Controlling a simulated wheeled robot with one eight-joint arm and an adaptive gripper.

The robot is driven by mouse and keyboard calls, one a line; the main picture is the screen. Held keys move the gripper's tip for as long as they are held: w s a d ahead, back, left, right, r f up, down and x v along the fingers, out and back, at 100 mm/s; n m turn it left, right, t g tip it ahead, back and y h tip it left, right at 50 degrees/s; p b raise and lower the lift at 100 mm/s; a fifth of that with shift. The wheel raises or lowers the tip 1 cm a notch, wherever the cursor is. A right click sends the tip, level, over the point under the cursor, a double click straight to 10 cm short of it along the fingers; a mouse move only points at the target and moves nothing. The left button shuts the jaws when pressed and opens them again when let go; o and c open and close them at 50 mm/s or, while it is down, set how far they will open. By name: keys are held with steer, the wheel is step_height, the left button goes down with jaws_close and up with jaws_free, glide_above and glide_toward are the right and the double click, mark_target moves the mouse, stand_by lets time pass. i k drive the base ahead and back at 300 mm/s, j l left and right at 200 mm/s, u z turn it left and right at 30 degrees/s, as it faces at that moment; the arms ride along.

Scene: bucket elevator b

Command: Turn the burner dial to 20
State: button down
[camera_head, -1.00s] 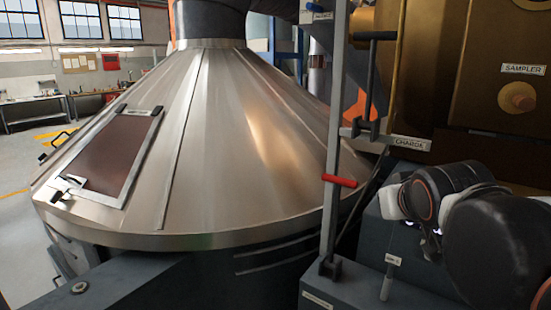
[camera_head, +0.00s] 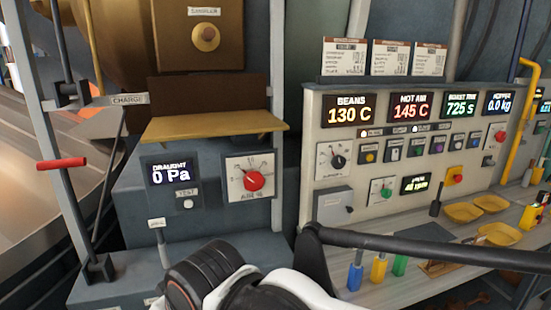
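No label that I can read says burner. A white dial with a black knob (camera_head: 338,160) is at the left of the grey control panel (camera_head: 315,110); its lettering is too small to read. A white dial with a red knob (camera_head: 253,181), labelled as air, is on the separate housing to the left. Part of my arm, black and white, shows at the bottom centre, apart from the dials in the picture. My gripper is not in view.
The panel displays (camera_head: 348,109) read beans 130 C, hot air 145 C and roast time 725 s. A draught display (camera_head: 170,171) reads 0 Pa. A black bar (camera_head: 430,247) crosses before the shelf, which holds yellow trays (camera_head: 464,212) and coloured bottles. A red-handled lever (camera_head: 62,162) stands left.

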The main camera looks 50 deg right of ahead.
mark_target(339, 161)
steer(key=z, duration=2.05)
steer(key=k+l+u, duration=0.15)
steer(key=l, duration=0.15)
steer(key=l+u, duration=0.1)
steer(key=l, duration=0.2)
steer(key=k, duration=0.05)
